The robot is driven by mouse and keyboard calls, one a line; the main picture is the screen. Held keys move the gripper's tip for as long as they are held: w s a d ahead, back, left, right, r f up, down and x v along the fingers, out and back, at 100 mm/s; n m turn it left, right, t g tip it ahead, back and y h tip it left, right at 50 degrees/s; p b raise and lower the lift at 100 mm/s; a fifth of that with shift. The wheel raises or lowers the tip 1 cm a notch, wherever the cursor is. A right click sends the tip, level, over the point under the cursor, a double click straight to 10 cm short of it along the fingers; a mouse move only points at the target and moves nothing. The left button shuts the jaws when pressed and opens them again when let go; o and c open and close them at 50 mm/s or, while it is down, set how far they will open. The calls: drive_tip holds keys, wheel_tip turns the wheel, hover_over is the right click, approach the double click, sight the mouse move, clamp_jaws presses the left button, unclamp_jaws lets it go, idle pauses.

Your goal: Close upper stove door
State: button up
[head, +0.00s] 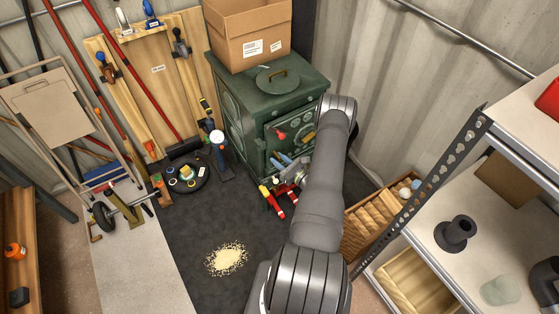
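The green stove (232,120) stands against the back corner, with a round lid on its top. Its upper door (291,125) is on the front face, partly behind my arm. A red item and a yellow-brown item show at this door. I cannot tell how far the door stands open. Blue items show lower on the front. My gripper (288,180) is low in front of the stove, below the upper door and apart from it as far as I can see. My arm partly hides it, and its fingers are too small to read.
A cardboard box (247,35) sits on the stove top. Red-and-yellow items (273,203) show beside my gripper. A wooden crate (378,215) and metal shelving (425,180) stand to the right. A black round tray (187,178) and spilled pale grains (227,259) lie on the dark mat.

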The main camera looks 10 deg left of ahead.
clamp_jaws()
drive_tip(key=shift+x, duration=1.05)
unclamp_jaws()
drive_tip(key=shift+o, duration=0.5)
drive_tip(key=shift+w+r, duration=0.1)
drive_tip(key=shift+d, duration=0.1)
drive_tip(key=shift+d, duration=0.15)
drive_tip(key=v, duration=1.7)
